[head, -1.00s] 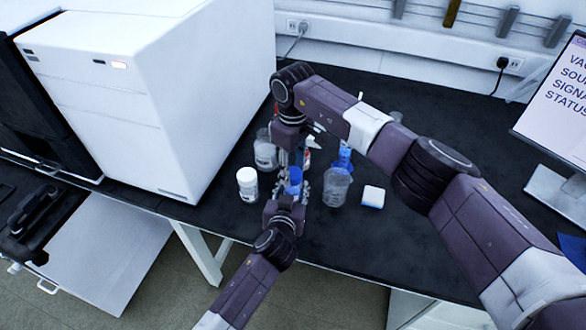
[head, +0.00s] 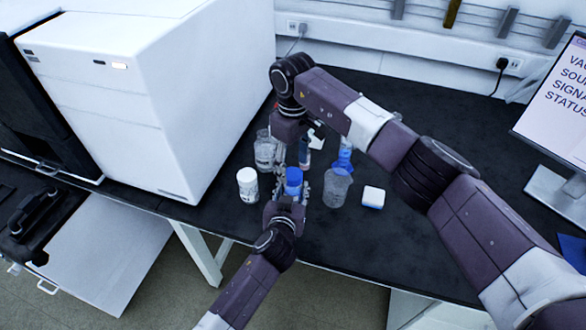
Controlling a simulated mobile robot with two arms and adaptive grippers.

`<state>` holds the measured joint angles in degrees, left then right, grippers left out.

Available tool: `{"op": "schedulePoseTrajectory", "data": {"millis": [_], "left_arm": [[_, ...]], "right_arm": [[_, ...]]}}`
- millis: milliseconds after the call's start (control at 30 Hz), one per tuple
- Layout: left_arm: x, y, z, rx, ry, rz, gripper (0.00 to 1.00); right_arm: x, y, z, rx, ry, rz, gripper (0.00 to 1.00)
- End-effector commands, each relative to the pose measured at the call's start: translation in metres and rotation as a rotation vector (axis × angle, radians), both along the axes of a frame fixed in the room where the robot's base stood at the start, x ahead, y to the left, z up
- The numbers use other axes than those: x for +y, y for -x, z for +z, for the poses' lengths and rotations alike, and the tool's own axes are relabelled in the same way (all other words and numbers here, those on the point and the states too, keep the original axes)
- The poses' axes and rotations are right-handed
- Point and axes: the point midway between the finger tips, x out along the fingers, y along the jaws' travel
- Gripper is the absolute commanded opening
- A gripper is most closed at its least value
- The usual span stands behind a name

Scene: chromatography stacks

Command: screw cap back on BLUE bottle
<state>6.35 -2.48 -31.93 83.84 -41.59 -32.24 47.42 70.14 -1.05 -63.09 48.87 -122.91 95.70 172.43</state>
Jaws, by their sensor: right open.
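A bottle with a blue cap (head: 293,176) stands near the front of the black bench, in the middle of the head view. The cap sits on top of it. My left gripper (head: 294,189) reaches in from the front, with its fingers on both sides of the bottle just below the cap, and appears shut on it. The bottle's body is mostly hidden by this gripper. My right gripper (head: 292,153) points down just behind and above the blue cap. It is open, with nothing visible between its fingers, and appears apart from the cap.
A white-capped jar (head: 247,185) and a clear bottle (head: 264,150) stand left of the grippers. A large white instrument (head: 190,95) blocks the left.

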Motion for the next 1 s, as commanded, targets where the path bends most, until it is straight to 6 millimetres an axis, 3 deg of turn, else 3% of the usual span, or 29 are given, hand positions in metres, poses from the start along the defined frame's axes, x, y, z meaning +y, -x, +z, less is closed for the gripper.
{"op": "schedulePoseTrajectory", "data": {"millis": [200,633,767,1000], "left_arm": [[0.000,0.000,-0.001,0.002,0.001,0.000,0.00],[0.000,0.000,-0.001,0.001,0.001,0.000,0.00],[0.000,0.000,-0.001,0.001,0.001,0.000,0.00],[0.000,0.000,-0.001,0.001,0.001,0.000,0.00]], "right_arm": [[0.000,0.000,0.022,0.000,0.000,0.000,0.54],[0.000,0.000,0.024,0.001,0.001,0.034,0.51],[0.000,0.000,0.025,0.000,0.002,0.158,0.51],[0.001,-0.001,0.028,-0.003,0.002,0.562,0.51]]}}
